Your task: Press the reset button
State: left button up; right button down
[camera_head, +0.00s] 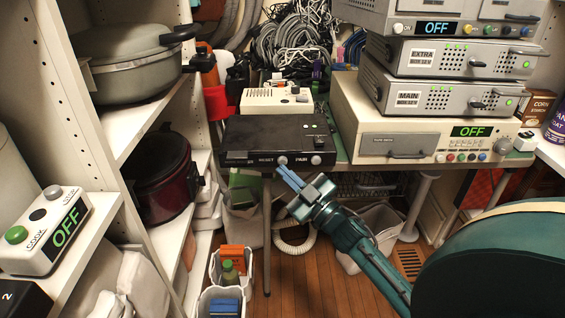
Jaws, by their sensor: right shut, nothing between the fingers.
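A black box (250,140) lies on the table, its front edge towards me. Its front face has a RESET label with a round grey button (282,160) just right of it. A PWR label and a second round button (316,160) sit further right. My right gripper (284,172) reaches up from the lower right with its blue fingers shut and empty. Its tips are just below the reset button in the picture. I cannot tell whether they touch it. My left gripper is not in view.
A beige device (395,115) with an OFF display stands right of the box, with grey server units (435,90) stacked on it. A cream button panel (268,98) is behind the box. White shelves (140,115) with pots stand left. Bins (230,265) are on the floor.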

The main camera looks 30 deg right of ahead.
jog(key=shift+w, duration=0.1)
jog(key=shift+w+d, duration=0.2)
jog(key=shift+w, duration=0.1)
jog(key=shift+w+d, duration=0.25)
jog(key=shift+w, duration=0.1)
dwell(0.8)
dwell(0.4)
jog(key=shift+s+a+p, duration=0.45)
jog(key=shift+s+p, duration=0.05)
jog(key=shift+s, duration=0.25)
jog(key=shift+s, duration=0.1)
jog(key=s+a, duration=0.1)
jog(key=s+p, duration=0.1)
jog(key=s+a+p, duration=0.1)
jog(key=s, duration=0.1)
jog(key=shift+a, duration=0.3)
